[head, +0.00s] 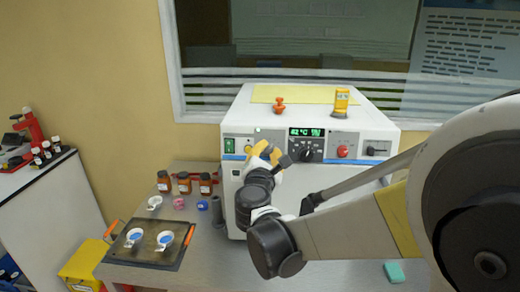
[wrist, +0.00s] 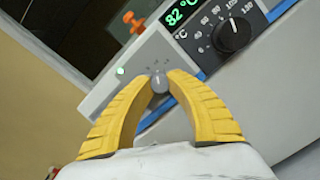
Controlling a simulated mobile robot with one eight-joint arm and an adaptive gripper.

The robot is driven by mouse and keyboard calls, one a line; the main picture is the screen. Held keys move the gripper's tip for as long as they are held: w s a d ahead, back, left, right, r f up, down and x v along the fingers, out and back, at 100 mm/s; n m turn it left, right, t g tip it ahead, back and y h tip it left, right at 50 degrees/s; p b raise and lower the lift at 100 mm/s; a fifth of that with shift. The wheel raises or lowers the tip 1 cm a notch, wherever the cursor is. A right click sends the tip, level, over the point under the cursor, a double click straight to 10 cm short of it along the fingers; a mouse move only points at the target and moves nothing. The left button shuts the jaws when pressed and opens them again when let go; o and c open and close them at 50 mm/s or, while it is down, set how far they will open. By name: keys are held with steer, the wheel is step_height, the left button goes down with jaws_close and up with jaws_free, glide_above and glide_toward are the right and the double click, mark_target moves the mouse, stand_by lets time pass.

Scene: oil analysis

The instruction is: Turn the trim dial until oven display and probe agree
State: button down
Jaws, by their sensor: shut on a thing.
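The white oven (head: 290,100) stands on the bench with its control panel facing me. Its green display (head: 307,132) reads 82 °C, also in the wrist view (wrist: 182,12). A small grey trim dial (wrist: 160,83) sits on the panel left of the big black temperature knob (wrist: 232,34). My gripper (wrist: 160,88) has its yellow fingers shut on the trim dial, one on each side. In the head view, my gripper (head: 263,152) hides the dial. A yellow handheld device, perhaps the probe reader (head: 340,102), stands on the oven; its reading is too small to tell.
A green switch (head: 229,146) and red button (head: 343,151) flank the panel. Brown bottles (head: 184,183) and a dark tray (head: 160,258) with dishes are on the bench left.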

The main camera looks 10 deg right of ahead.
stand_by(0.4)
steer(key=c, duration=1.2)
jaws_free()
steer(key=shift+c, duration=0.2)
steer(key=v, duration=1.2)
